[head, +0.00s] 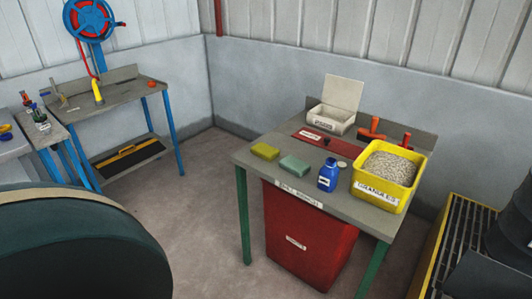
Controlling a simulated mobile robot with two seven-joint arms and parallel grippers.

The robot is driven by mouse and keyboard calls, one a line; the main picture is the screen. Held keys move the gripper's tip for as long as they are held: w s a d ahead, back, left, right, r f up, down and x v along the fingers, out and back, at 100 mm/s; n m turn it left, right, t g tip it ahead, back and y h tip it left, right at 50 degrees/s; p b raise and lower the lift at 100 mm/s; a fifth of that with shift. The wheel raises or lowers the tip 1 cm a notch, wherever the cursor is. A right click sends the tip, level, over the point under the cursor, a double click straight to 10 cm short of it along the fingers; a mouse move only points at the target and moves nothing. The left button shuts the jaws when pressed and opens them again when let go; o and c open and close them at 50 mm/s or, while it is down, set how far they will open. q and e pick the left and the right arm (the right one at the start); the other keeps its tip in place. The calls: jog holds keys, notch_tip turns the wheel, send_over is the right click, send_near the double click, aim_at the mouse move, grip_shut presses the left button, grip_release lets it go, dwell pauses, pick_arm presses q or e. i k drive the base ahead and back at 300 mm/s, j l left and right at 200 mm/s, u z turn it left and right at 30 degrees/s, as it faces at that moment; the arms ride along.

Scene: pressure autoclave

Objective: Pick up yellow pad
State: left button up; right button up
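The yellow pad (265,151) is a small flat block lying on the left part of a grey workbench (254,166) with green legs. A grey-green pad (294,166) lies just right of it, with a small gap between them. Nothing covers the yellow pad. Neither of my grippers shows in the head view.
On the bench stand a blue bottle (328,176), an open white box (331,118), a yellow bin of granules (387,170) and red-handled tools (373,130). A red bin (305,240) stands below. A large dark green cylinder (80,245) fills the lower left. Floor between is clear.

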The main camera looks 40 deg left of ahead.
aim_at(268, 153)
jog(key=u, duration=1.25)
jog(key=i+j+z, duration=0.25)
jog(key=z, duration=0.15)
jog(key=i+j+z, duration=0.35)
jog(key=i+j, duration=0.05)
